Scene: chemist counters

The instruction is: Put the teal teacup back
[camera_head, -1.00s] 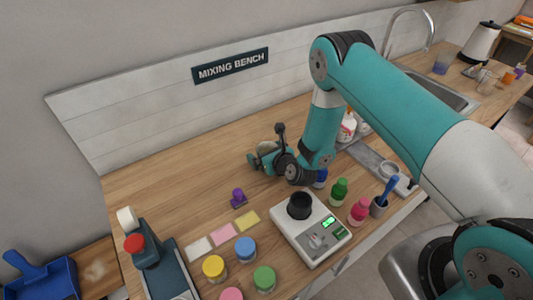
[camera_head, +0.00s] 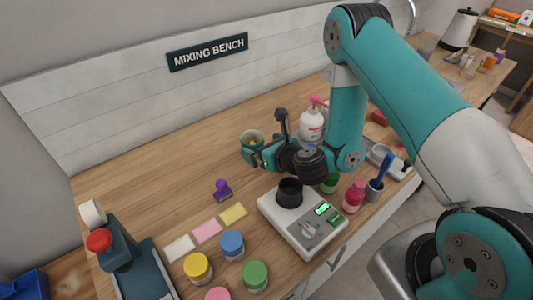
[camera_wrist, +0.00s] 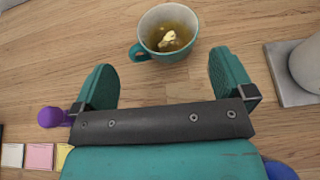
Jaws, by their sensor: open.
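The teal teacup (camera_wrist: 168,14) stands upright on the wooden counter, with yellowish contents inside and its handle toward the lower left of the wrist view. In the head view the cup (camera_head: 252,137) shows just behind my gripper, which partly hides it. My gripper (camera_wrist: 163,72) is open and empty. In the wrist view its two teal fingers are spread wide, and the cup lies just beyond the fingertips, roughly centred between them. In the head view my gripper (camera_head: 255,157) is low over the counter; whether it touches the cup cannot be told.
A white pump bottle (camera_head: 311,124) stands right of the cup. A purple stamp (camera_head: 222,189) lies left of my gripper. A scale (camera_head: 300,228) with a black cup, coloured jars and bottles fill the front. The counter behind and left of the cup is clear.

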